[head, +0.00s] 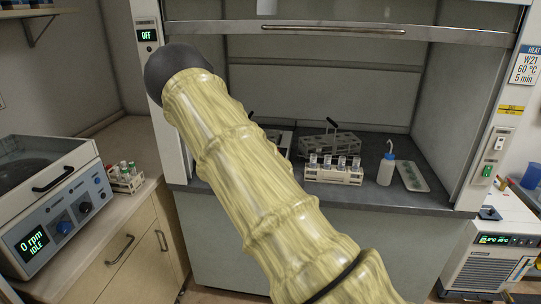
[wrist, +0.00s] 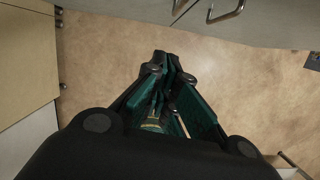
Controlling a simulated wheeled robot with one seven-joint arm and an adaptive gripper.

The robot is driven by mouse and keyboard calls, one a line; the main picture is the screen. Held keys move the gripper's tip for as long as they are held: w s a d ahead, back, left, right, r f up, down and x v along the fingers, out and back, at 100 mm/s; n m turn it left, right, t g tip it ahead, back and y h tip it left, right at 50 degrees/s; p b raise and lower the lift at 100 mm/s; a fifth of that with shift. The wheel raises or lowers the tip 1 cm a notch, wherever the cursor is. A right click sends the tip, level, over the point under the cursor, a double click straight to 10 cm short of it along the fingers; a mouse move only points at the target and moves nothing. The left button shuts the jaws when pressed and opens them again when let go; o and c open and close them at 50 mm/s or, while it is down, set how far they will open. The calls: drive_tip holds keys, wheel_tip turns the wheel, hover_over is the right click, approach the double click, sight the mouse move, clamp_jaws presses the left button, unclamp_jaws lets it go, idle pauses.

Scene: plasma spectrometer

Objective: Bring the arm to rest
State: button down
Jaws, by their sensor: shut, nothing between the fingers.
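My arm (head: 250,180), in a pale yellow ribbed sleeve, reaches up and to the left across the middle of the head view. It covers part of the fume hood bench. My gripper is not visible in the head view. In the wrist view my gripper (wrist: 172,62) is shut, its dark green and black fingers meeting at the tips, with nothing held. It hangs above the brown floor (wrist: 250,85), clear of the cabinet fronts around it.
The fume hood bench (head: 440,195) holds a vial rack (head: 334,172), a dark carrier with a handle (head: 330,143) and a white wash bottle (head: 386,165). A centrifuge (head: 55,210) and a small tube rack (head: 125,178) stand left. A chiller (head: 490,250) stands right.

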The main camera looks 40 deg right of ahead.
drive_tip(key=shift+a, duration=0.1)
drive_tip(key=s+a+f+m+y, duration=0.1)
drive_tip(key=s+a+f+m, duration=0.3)
drive_tip(key=a, duration=0.4)
drive_tip(key=s+a+f+m+y, duration=0.1)
drive_tip(key=s+a+f+m, duration=0.1)
drive_tip(key=a+f+m, duration=0.35)
drive_tip(key=s+a+f+m+y, duration=0.1)
drive_tip(key=s+a+f+m, duration=0.2)
drive_tip(key=a+f, duration=0.55)
drive_tip(key=s+a+f+m+g, duration=0.1)
drive_tip(key=s+a+m, duration=1.1)
drive_tip(key=s+a, duration=0.5)
drive_tip(key=shift+s+a+f+h, duration=0.2)
drive_tip(key=shift+a+f+h, duration=0.1)
drive_tip(key=shift+a+f, duration=0.1)
